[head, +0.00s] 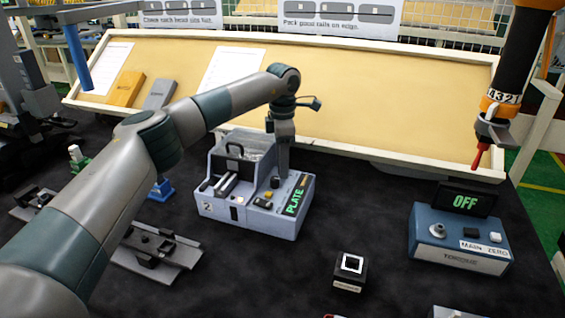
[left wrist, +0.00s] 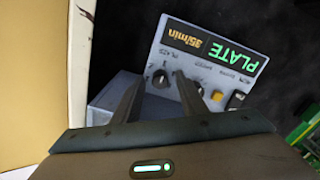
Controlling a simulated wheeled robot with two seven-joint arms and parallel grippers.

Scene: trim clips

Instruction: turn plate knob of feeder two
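Feeder two (head: 232,206) is a grey box on the dark table, with a "2" on its front and a green "PLATE" display (head: 298,195). In the left wrist view its panel (left wrist: 205,62) shows "PLATE" and "35/min" above a row of controls. A dark round knob (left wrist: 160,78) lies between my left fingertips in that picture, with gaps at both sides. A second dark knob (left wrist: 197,88) is just beyond the right finger. My left gripper (left wrist: 160,76) is open and points down at the panel; its height above the knob is unclear. My right gripper is not in view.
A blue torque box (head: 455,245) with an "OFF" display stands at the right. An orange and black driver (head: 500,105) hangs above it. A small black block (head: 349,270) is at the front. Metal rail fixtures (head: 155,250) lie left. A tilted board (head: 390,100) borders the back.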

